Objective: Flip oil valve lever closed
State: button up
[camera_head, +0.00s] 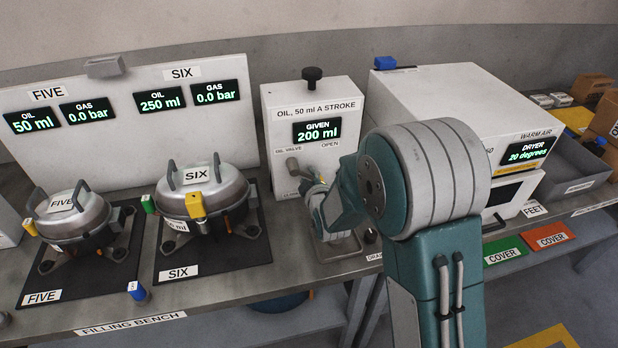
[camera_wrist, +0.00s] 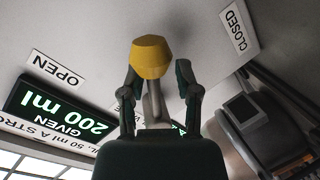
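The oil dispenser (camera_head: 350,92) is a white box labelled OIL VALVE and OPEN, with a display reading GIVEN 200 ml. In the wrist view, the valve lever's yellow knob (camera_wrist: 151,57) sits at the fingertips, with a grey stem (camera_wrist: 153,100) below it. The OPEN label (camera_wrist: 56,69) is to the left and the CLOSED label (camera_wrist: 238,25) is at upper right. My gripper (camera_wrist: 158,76) is open, with one finger on each side of the lever; I cannot tell whether they touch it. In the head view, my gripper (camera_head: 312,183) is at the box's front and my arm hides most of the lever.
Vessel SIX (camera_head: 203,192) and vessel FIVE (camera_head: 77,221) stand on black mats to the left. The white dryer (camera_head: 440,90) stands to the right behind my arm. A drip tray (camera_head: 338,247) lies below the dispenser.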

jog(key=shift+d, duration=0.1)
grip_shut()
jog(key=shift+d, duration=0.2)
jog(key=shift+s+a+f+m+y, duration=0.15)
jog(key=shift+a+f+m+y, duration=0.15)
jog(key=shift+m, duration=0.3)
jog(key=shift+s+a+f+m+y, duration=0.1)
jog(key=shift+a+f+m+y, duration=0.1)
jog(key=shift+f+m, duration=0.3)
jog(key=shift+d+g, duration=0.1)
jog(key=shift+g, duration=0.2)
jog(key=shift+o, duration=2.2)
grip_release()
jog(key=shift+r, duration=0.25)
jog(key=shift+s, duration=0.1)
jog(key=v, duration=1.1)
jog(key=shift+s+d, duration=0.15)
jog(key=shift+s, duration=0.2)
